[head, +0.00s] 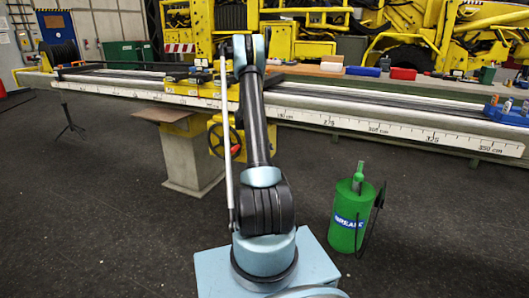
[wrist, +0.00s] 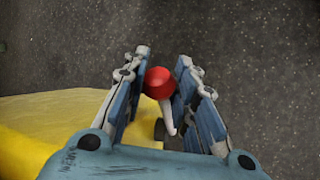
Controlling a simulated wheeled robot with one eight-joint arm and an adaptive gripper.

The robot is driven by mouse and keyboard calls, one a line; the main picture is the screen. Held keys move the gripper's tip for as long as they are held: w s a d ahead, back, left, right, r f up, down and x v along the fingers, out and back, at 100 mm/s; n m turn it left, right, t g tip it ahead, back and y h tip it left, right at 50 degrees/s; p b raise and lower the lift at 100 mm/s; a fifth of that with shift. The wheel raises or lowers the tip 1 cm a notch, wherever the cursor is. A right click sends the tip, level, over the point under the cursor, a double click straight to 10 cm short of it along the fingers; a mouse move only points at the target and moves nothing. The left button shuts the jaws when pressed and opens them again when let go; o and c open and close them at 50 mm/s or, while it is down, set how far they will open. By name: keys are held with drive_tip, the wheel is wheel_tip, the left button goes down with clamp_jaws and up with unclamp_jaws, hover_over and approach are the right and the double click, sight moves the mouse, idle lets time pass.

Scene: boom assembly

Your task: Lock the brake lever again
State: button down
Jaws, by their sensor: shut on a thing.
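The brake lever (wrist: 169,118) shows in the wrist view as a short pale shaft with a round red knob (wrist: 159,83) at its end. My gripper (wrist: 163,60) has one finger on each side of the knob and is shut on it. The lever's lower end runs down toward the dark and yellow parts near the palm, where its base is hidden.
A yellow surface (wrist: 50,135) lies below the fingers in the wrist view. In the head view a long measuring bench (head: 400,133) crosses the room, with a yellow carriage and handwheel (head: 225,140) beside my arm. A green canister (head: 350,215) stands on the floor at right.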

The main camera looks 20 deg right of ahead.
drive_tip(key=c, duration=1.3)
unclamp_jaws()
drive_tip(key=shift+w, duration=0.15)
drive_tip(key=shift+r, duration=0.35)
wheel_tip(320, 180, up, 9)
drive_tip(key=shift+r, duration=0.1)
